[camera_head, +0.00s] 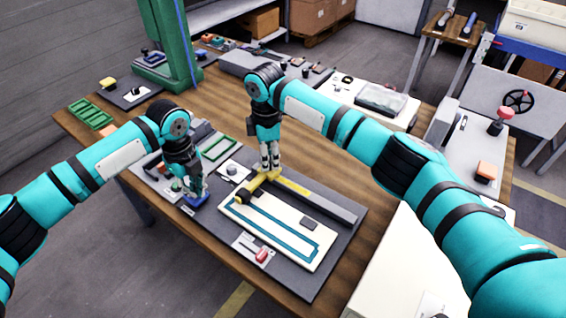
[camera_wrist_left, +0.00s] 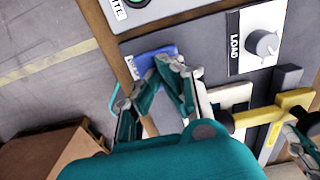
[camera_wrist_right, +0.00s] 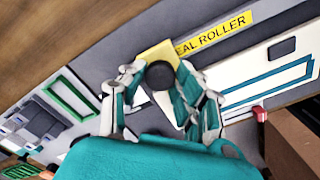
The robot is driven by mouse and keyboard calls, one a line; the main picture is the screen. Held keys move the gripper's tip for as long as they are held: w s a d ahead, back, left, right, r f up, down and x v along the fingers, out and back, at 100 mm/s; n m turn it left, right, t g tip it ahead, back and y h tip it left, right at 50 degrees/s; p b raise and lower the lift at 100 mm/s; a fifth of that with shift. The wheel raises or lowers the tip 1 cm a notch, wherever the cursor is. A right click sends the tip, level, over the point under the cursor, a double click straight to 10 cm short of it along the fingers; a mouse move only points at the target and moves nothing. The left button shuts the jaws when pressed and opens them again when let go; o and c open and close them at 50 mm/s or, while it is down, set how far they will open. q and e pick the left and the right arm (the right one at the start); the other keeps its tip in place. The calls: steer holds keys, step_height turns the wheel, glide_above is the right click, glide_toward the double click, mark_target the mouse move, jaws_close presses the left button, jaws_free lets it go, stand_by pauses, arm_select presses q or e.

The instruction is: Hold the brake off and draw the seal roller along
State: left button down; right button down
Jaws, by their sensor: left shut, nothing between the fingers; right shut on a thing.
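The yellow seal roller (camera_head: 243,196) stands at the left end of a white plate (camera_head: 290,254) with a blue seal outline. Its yellow label strip (camera_wrist_right: 222,33) reads "SEAL ROLLER" in the right wrist view. My right gripper (camera_head: 270,165) is shut on the roller's round black knob (camera_wrist_right: 160,75), a finger on either side. My left gripper (camera_wrist_left: 170,64) is shut and empty, its fingertips down at the blue brake pad (camera_wrist_left: 146,60), whose lettering is mostly hidden. The pad also shows under that gripper in the head view (camera_head: 197,204); whether it is pressed down is hard to tell.
A LOAD dial (camera_wrist_left: 263,43) sits beside the brake pad. A red lever (camera_head: 263,255) stands near the board's front edge. Green frames (camera_head: 219,147) lie behind the left gripper. A dark rail (camera_head: 326,204) runs behind the white plate.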

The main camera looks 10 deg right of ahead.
arm_select(q)
steer(key=shift+s, duration=0.1)
arm_select(e)
steer(key=shift+w+a+r, duration=0.1)
steer(key=shift+w+a, duration=0.15)
arm_select(q)
steer(key=shift+d, duration=0.1)
arm_select(e)
steer(key=c, duration=1.2)
jaws_free()
arm_select(q)
steer(key=shift+f, duration=0.1)
arm_select(e)
steer(key=shift+o, duration=1.3)
steer(key=shift+a, duration=0.1)
step_height(320, 180, up, 12)
